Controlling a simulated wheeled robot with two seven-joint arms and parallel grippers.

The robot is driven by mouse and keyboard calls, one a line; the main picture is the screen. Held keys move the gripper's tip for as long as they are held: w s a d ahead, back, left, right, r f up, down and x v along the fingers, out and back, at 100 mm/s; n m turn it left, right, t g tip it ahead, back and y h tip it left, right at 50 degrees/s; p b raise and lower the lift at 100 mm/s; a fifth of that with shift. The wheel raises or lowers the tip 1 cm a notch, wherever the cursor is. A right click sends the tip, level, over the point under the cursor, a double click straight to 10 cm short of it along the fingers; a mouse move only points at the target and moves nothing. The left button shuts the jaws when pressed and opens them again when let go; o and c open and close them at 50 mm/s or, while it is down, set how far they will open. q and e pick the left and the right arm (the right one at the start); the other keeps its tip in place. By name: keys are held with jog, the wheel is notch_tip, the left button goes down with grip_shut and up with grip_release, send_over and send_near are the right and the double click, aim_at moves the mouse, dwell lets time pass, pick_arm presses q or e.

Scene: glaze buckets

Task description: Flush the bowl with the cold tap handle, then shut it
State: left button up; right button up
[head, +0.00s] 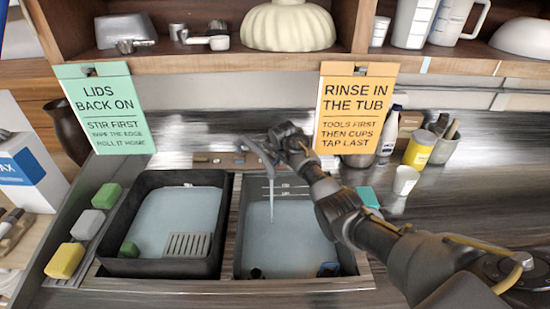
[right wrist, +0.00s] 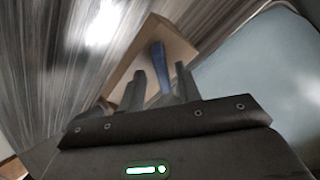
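The grey tap (head: 258,152) stands behind the two basins, its spout over the right basin (head: 239,240). A thin stream of water (head: 271,208) falls from it into pale blue-grey liquid. My right gripper (head: 290,140) is at the back, close beside the tap, and hides what is behind it. In the right wrist view, a blue handle (right wrist: 158,56) stands on a tan block. The fingers of my right gripper (right wrist: 160,85) are apart, with the handle between or just beyond them; I cannot tell if they touch it. My left gripper is not in view.
The left basin (head: 113,266) holds liquid, a green sponge and a grate. Several sponges (head: 89,223) lie at left. Two signs (head: 357,112) hang from the shelf. A white cup (head: 405,180) and bottles stand at right. My right forearm crosses the right basin's edge.

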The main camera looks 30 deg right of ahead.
jog(key=shift+w+d+f, duration=0.2)
jog(key=shift+f, duration=0.15)
